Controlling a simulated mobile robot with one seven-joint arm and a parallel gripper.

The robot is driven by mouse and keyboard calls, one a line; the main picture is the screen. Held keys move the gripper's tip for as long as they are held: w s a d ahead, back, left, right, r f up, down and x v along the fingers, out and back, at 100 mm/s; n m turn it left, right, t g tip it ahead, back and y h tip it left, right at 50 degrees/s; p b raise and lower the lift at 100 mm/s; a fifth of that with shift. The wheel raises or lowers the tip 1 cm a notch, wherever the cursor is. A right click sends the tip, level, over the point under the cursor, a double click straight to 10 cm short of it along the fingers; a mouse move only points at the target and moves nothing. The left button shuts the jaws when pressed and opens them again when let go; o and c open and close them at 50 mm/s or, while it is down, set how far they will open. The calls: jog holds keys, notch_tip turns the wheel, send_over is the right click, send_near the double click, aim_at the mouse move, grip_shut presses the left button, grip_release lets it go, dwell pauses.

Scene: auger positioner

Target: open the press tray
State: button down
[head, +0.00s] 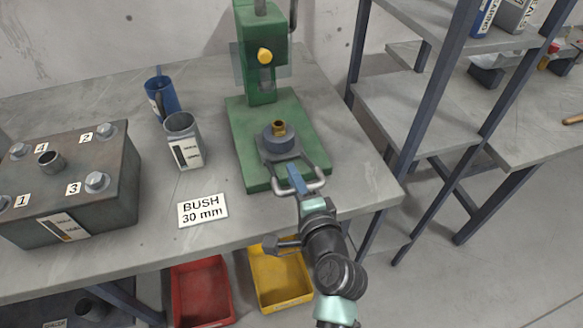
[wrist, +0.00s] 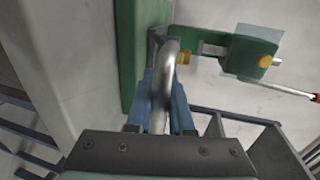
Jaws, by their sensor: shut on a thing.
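The green press (head: 264,75) stands on the workbench, with its base plate toward me. The press tray (head: 277,152) is a grey slide on that base, carrying a round block with a brass bush (head: 279,128). A bent metal handle (head: 318,184) sticks out of the tray's front, over the bench's front edge area. My gripper (head: 297,180) is at this handle. In the wrist view the blue fingers of my gripper (wrist: 161,105) are shut around the handle bar (wrist: 168,65). The gripper hides part of the handle in the head view.
Left on the bench are a dark box with several bolts (head: 70,180), a grey cup (head: 183,140), a blue cup (head: 162,97) and a BUSH 30 mm card (head: 203,210). Red (head: 202,290) and yellow (head: 280,275) bins sit below. A shelf rack (head: 410,110) stands right.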

jog(key=shift+v, duration=0.75)
jog(key=shift+f, duration=0.2)
jog(key=shift+r, duration=0.1)
jog(key=c, duration=0.8)
grip_release()
jog(key=shift+s, duration=0.15)
jog(key=b+v, duration=0.1)
jog(key=v, duration=1.1)
jog(key=shift+s+d, duration=0.15)
jog(key=shift+s, duration=0.2)
